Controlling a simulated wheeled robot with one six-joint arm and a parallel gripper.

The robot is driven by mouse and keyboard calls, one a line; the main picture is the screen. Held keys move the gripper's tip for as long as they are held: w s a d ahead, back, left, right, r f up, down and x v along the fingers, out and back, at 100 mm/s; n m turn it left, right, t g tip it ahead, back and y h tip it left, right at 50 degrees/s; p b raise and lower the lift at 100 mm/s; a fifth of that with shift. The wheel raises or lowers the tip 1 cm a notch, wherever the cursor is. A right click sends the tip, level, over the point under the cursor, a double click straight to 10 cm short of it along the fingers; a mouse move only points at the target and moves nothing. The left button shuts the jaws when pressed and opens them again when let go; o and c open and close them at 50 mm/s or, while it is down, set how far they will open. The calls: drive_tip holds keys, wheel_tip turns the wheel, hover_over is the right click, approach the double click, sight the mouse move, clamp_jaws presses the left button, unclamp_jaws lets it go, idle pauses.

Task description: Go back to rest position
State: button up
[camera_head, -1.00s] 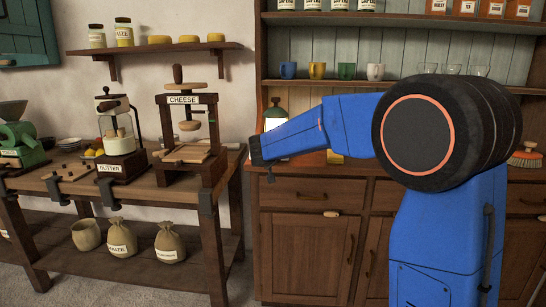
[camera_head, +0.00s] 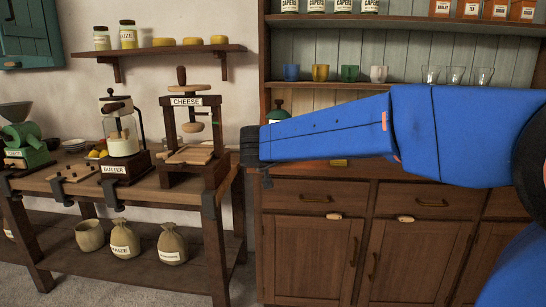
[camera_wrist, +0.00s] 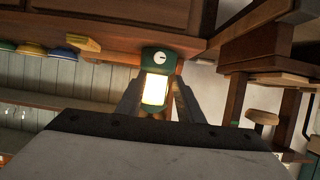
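My arm (camera_head: 440,135) reaches across the right half of the head view, its upper link running off the right edge. My gripper is at the left end of the arm, in front of the dresser. In the wrist view my gripper (camera_wrist: 159,104) shows two dark fingers with a gap between them. Nothing is seen held.
A wooden dresser (camera_head: 310,250) with cups and jars stands behind my arm. To the left, a workbench (camera_head: 130,191) carries a cheese press (camera_head: 187,102), a butter churn (camera_head: 123,143) and a green grinder (camera_head: 25,143). Sacks (camera_head: 172,244) lie on its lower shelf. A wall shelf (camera_head: 150,50) hangs above.

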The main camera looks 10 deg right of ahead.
drive_tip(key=shift+s+a+r, duration=0.2)
drive_tip(key=shift+s+r, duration=0.1)
drive_tip(key=shift+s, duration=0.35)
drive_tip(key=shift+r, duration=0.1)
drive_tip(key=s+r+n+t+y, duration=0.3)
drive_tip(key=s+r+y, duration=0.2)
drive_tip(key=y, duration=0.1)
drive_tip(key=s+a+f+n+g+y, duration=0.1)
drive_tip(key=s+f+n+g+y, duration=0.15)
drive_tip(key=s+f, duration=0.45)
drive_tip(key=s+d+f+g+h, duration=0.1)
drive_tip(key=s+d+f, duration=0.3)
drive_tip(key=s, duration=0.5)
drive_tip(key=s+d+f+m+g+h, duration=0.1)
drive_tip(key=s+d+f+g, duration=0.3)
drive_tip(key=s+f, duration=0.5)
drive_tip(key=s+d+f+m+g+h, duration=0.1)
drive_tip(key=s+d+f, duration=0.4)
drive_tip(key=s, duration=0.5)
drive_tip(key=shift+s+d+f+g+h, duration=0.2)
drive_tip(key=shift+s+f+g+h, duration=0.35)
drive_tip(key=shift+g, duration=0.7)
drive_tip(key=shift+w+f, duration=0.1)
drive_tip(key=shift+w, duration=0.05)
